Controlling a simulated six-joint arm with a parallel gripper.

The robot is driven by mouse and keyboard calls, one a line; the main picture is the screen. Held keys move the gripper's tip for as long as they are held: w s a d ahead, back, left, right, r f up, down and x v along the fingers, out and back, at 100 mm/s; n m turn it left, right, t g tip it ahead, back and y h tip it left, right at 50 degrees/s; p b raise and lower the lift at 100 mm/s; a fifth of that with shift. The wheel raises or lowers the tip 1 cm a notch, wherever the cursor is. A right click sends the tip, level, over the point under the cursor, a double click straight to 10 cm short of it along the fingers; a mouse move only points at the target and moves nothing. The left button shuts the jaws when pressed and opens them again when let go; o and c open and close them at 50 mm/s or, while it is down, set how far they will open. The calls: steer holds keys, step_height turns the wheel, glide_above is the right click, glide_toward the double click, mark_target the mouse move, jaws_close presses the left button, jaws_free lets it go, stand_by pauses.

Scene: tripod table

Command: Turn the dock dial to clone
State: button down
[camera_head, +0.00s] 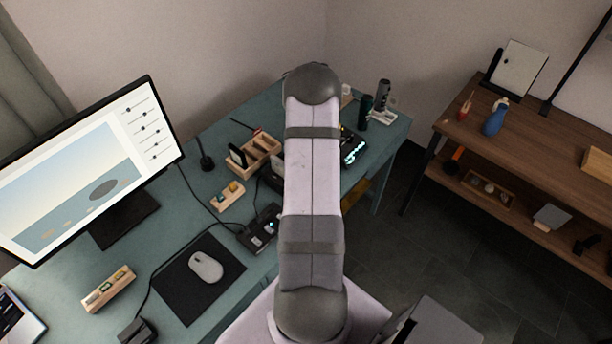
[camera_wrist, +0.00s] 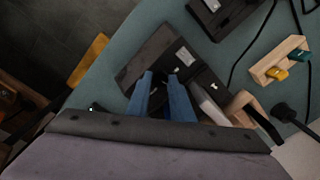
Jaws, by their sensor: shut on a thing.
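In the wrist view, the dark dock (camera_wrist: 150,52) lies on the teal desk, with small pale labels on its top. My gripper (camera_wrist: 161,79) is over the dock, its two blue fingers shut on a small dark part between them, which I take to be the dial. The dial is mostly hidden by the fingers, and its pointer and setting cannot be read. In the head view, my arm covers the gripper and most of the dock.
A black box (camera_head: 262,229) with small lights stands near the mouse mat (camera_head: 178,277). A monitor (camera_head: 90,165) stands left. Cables cross the desk.

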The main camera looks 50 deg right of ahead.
steer(key=shift+m+b, duration=0.35)
steer(key=shift+m, duration=1.25)
steer(key=c, duration=1.6)
jaws_free()
steer(key=shift+o, duration=0.2)
